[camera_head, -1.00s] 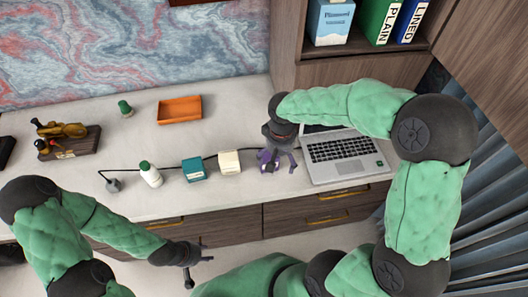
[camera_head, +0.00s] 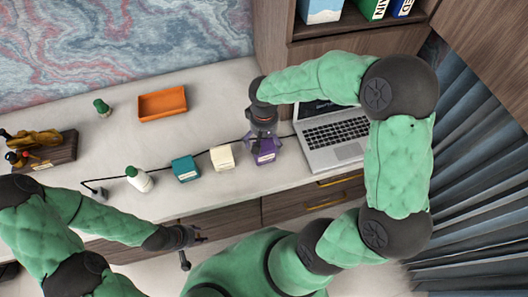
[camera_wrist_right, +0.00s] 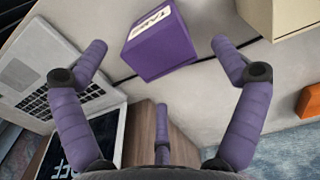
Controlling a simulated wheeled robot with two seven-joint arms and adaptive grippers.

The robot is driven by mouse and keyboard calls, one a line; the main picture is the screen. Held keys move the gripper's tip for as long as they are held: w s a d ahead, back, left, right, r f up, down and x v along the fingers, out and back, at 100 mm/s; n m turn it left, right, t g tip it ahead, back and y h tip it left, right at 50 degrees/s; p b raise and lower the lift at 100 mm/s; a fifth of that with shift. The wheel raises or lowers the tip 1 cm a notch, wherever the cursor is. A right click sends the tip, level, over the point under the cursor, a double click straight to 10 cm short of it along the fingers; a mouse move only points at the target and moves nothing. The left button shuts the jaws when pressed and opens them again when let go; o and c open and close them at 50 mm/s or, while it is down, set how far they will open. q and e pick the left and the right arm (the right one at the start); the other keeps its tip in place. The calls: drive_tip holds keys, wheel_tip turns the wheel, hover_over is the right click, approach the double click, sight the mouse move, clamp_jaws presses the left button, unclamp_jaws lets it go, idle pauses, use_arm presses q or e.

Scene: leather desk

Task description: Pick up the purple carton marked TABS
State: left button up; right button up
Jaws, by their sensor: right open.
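The purple carton (camera_head: 266,151) stands on the desk just left of the laptop. In the right wrist view the purple carton (camera_wrist_right: 163,45) shows a white TABS label and lies between and beyond my spread fingers. My right gripper (camera_wrist_right: 160,52) is open, with a gap visible between its fingers and the carton. In the head view my right gripper (camera_head: 262,126) is over the carton and hides part of it. My left gripper (camera_head: 196,248) is in front of the desk edge, away from the carton; its finger opening is unclear.
A cream box (camera_head: 221,158), teal box (camera_head: 186,169) and white bottle (camera_head: 139,179) stand left of the carton. A laptop (camera_head: 338,133) is close on the right. A black cable runs behind the boxes. An orange tray (camera_head: 162,104) sits further back, with free desk around it.

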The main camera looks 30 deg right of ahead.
sight(264, 146)
wheel_tip(264, 146, down, 5)
drive_tip(key=shift+d+b, duration=0.1)
drive_tip(key=shift+b, duration=0.9)
drive_tip(key=c, duration=1.5)
